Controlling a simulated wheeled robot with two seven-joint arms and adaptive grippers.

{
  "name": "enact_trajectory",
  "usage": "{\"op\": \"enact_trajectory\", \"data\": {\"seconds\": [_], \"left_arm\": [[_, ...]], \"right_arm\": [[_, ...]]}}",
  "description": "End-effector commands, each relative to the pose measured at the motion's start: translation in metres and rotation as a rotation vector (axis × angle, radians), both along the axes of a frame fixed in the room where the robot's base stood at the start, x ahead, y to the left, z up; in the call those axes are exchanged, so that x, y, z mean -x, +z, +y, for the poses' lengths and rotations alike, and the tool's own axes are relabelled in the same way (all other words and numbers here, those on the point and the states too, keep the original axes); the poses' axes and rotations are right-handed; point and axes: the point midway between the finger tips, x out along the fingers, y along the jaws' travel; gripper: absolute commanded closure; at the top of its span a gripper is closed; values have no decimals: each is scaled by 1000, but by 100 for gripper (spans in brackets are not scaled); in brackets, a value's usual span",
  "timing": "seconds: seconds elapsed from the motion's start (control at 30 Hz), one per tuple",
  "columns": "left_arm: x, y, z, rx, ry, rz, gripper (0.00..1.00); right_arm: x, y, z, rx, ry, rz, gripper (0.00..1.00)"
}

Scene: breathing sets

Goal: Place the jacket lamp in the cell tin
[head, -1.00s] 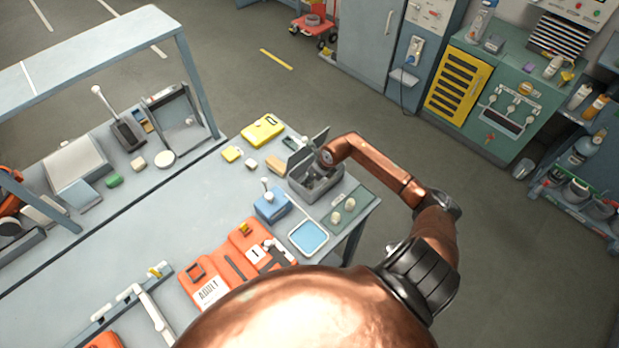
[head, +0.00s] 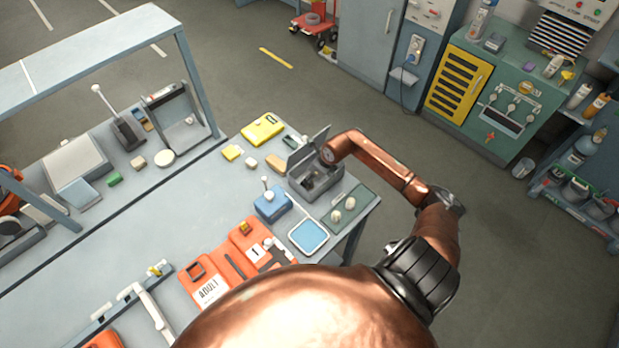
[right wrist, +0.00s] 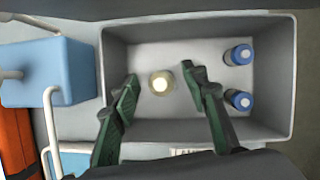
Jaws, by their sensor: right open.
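The grey open tin (head: 303,192) stands near the table's far right corner, its lid tilted up behind it. In the right wrist view, the tin (right wrist: 283,70) holds a small round lamp (right wrist: 161,86) with a pale, bright top, and two blue-capped cells (right wrist: 239,54) (right wrist: 239,99) along the right side. My right gripper (right wrist: 160,76) is open, with its dark green fingers on either side of the lamp and visible gaps between. Whether the lamp touches the tin floor is hard to tell. My left gripper is not in view.
A blue box (head: 271,205) with a white handle stands left of the tin. A blue-lined tray (head: 309,236) and a green board (head: 350,209) with two pale knobs lie in front. Orange pouches (head: 212,286) lie nearer. The middle of the table is clear.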

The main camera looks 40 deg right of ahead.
Motion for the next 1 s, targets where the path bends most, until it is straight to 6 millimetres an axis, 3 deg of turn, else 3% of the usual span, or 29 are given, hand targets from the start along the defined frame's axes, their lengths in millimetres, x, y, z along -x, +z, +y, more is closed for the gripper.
{"op": "enact_trajectory", "data": {"seconds": [0.5,0.7,1.0], "left_arm": [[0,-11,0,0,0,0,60],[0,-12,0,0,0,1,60],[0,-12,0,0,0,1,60]], "right_arm": [[36,88,-11,3,0,1,59],[41,100,-11,1,0,3,59],[41,101,-11,-1,-1,2,59]]}}
